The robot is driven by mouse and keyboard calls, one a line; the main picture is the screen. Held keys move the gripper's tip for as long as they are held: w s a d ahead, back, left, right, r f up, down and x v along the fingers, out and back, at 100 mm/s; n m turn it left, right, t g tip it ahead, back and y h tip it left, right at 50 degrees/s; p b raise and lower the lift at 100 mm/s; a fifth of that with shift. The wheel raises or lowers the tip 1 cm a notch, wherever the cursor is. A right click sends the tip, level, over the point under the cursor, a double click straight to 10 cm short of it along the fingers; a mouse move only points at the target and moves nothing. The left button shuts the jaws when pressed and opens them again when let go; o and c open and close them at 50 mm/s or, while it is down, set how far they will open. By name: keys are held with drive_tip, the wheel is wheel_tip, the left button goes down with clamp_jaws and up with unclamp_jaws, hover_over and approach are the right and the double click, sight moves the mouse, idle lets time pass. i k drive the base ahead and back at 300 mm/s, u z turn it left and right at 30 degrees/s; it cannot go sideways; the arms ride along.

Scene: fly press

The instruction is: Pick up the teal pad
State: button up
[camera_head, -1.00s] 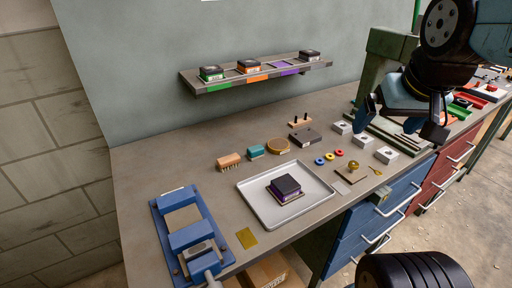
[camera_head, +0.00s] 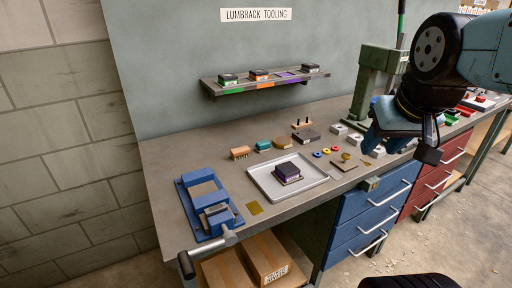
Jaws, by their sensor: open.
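The teal pad (camera_head: 263,145) is a small block lying on the bench toward the back, between a wooden brush (camera_head: 240,153) on its left and a tan round-edged block (camera_head: 286,143) on its right. My gripper (camera_head: 391,140) is at the right, above the bench near the green press. It is open, with blue fingers, and nothing shows between them. It is well to the right of the teal pad and apart from it.
A grey tray (camera_head: 257,181) holding a dark purple-edged block (camera_head: 287,171) lies in front of the pad. A blue vise (camera_head: 208,209) is at the left. The green press (camera_head: 376,78) stands at the right. A wall shelf (camera_head: 231,90) holds several blocks.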

sight(264, 146)
drive_tip(key=z, duration=0.85)
drive_tip(key=i, duration=0.15)
drive_tip(key=u, duration=3.1)
drive_tip(key=k, duration=0.9)
drive_tip(key=z, duration=1.2)
drive_tip(key=i, duration=1)
drive_tip(key=z, duration=0.1)
